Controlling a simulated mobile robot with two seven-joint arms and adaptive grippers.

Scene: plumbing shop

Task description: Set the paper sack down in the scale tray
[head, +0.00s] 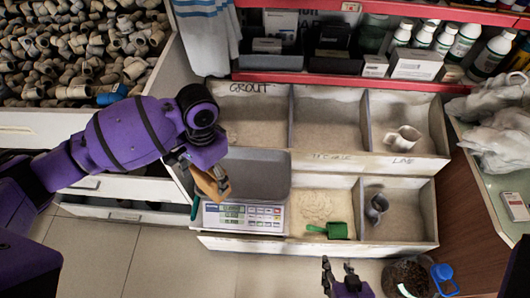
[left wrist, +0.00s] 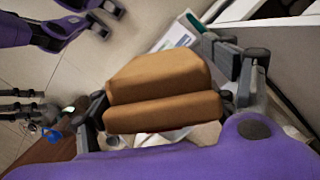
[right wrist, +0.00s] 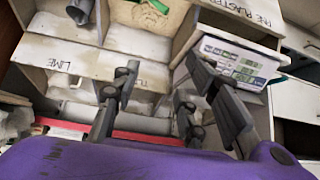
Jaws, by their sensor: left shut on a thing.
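The brown paper sack (head: 212,188) is in my left gripper (head: 207,180), at the left edge of the scale. In the left wrist view the sack (left wrist: 165,85) fills the space between the fingers. The grey scale tray (head: 256,170) lies to the right of the sack and looks empty; its left part is partly hidden by my arm and gripper. The scale's panel (head: 243,216) with display and keys faces front. My right gripper (head: 342,277) is at the bottom of the head view, apart from the scale; its fingers (right wrist: 155,98) are spread and empty in the right wrist view.
Bins of powder surround the scale; one holds a green scoop (head: 337,230), others metal scoops (head: 402,138). A red shelf with bottles (head: 463,42) stands behind. An open drawer (head: 125,188) is at left. A bucket (head: 408,277) stands on the floor at right.

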